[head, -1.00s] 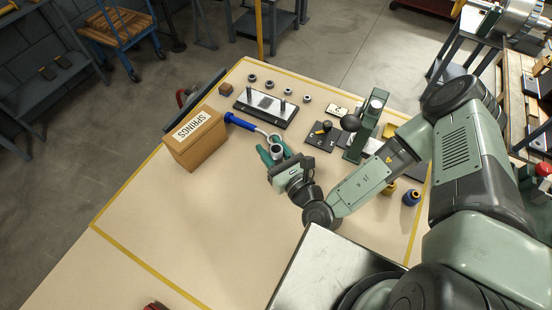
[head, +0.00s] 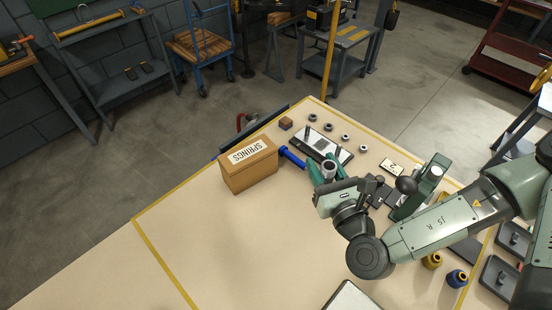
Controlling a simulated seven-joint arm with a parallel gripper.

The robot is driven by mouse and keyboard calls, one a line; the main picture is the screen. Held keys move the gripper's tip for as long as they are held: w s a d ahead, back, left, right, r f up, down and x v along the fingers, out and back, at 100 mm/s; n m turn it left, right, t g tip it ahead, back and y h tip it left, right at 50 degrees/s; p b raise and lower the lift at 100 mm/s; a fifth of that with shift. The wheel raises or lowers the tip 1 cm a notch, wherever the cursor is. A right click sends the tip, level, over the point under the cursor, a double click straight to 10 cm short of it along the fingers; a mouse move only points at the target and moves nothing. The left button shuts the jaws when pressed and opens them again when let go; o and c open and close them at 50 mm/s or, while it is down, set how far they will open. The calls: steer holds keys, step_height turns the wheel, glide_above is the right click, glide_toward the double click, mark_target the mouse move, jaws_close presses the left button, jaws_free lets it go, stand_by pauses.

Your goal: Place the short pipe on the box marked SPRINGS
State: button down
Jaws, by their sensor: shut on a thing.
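The box marked SPRINGS (head: 247,172) is a brown carton with a white label on top, standing upright left of centre on the table. My gripper (head: 328,171) is to the right of the box, apart from it.
A plate with upright pegs (head: 327,146), several dark rings (head: 328,127) and a brown block (head: 286,123) are behind. A green stand (head: 424,188) is right. The table's front left is clear.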

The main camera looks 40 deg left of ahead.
steer(key=s+a+r+n+g+y, duration=0.1)
steer(key=s+a+r+n+g, duration=0.2)
steer(key=a, duration=0.4)
steer(key=a+r+n+g, duration=0.1)
steer(key=a+r+g, duration=0.3)
steer(key=a, duration=0.3)
steer(key=s+a+r+n+g+y, duration=0.1)
steer(key=s+a+r+n+g, duration=0.2)
steer(key=a, duration=0.5)
steer(key=shift+w+d+f, duration=0.1)
steer(key=shift+w+f, duration=0.05)
steer(key=shift+f, duration=1.3)
steer(key=shift+w+a+f, duration=0.1)
steer(key=shift+w+f, duration=0.05)
steer(key=shift+f, duration=1.3)
steer(key=shift+w+d+f, duration=0.1)
steer(key=shift+w+f, duration=0.05)
steer(key=shift+f, duration=1.3)
steer(key=shift+f, duration=0.1)
steer(key=c, duration=0.7)
jaws_free()
steer(key=shift+o, duration=0.2)
